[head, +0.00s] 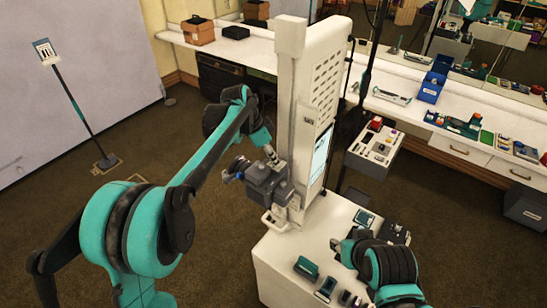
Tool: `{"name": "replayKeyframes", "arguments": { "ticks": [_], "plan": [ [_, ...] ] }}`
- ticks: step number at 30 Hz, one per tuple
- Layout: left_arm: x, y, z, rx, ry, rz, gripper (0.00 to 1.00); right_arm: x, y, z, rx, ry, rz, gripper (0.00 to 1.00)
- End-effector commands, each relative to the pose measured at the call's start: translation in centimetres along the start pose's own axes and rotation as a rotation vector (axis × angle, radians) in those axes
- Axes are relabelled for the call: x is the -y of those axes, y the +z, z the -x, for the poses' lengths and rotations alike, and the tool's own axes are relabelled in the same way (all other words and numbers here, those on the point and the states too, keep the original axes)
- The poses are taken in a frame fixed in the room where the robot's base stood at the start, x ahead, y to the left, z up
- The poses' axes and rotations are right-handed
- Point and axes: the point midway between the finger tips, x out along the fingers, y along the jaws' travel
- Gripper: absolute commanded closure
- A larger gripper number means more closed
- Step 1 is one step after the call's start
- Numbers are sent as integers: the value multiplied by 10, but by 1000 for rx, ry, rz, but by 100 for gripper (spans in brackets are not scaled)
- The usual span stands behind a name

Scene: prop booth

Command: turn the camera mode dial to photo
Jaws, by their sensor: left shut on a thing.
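A dark grey camera (268,185) is fixed to the side of the tall white booth column (291,95), with its lens side toward the left. My left gripper (274,160) reaches down to the top of the camera and is shut there on a small part. That part looks like the mode dial, but the fingers hide it and its setting cannot be read.
A white stand (290,252) below the column carries several small teal and dark devices. A long white counter (465,125) with a blue bin (432,88) and tools runs behind. A sign on a pole (72,90) stands at the left. Brown floor (40,200) is open there.

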Motion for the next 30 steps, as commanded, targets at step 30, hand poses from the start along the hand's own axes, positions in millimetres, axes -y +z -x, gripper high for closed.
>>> {"name": "replayKeyframes", "arguments": {
  "ticks": [30],
  "plan": [
    [1, 1, 61, 0, -2, 3, 70, 0, 0, 0, 0, 0, 0, 63]
  ]
}}
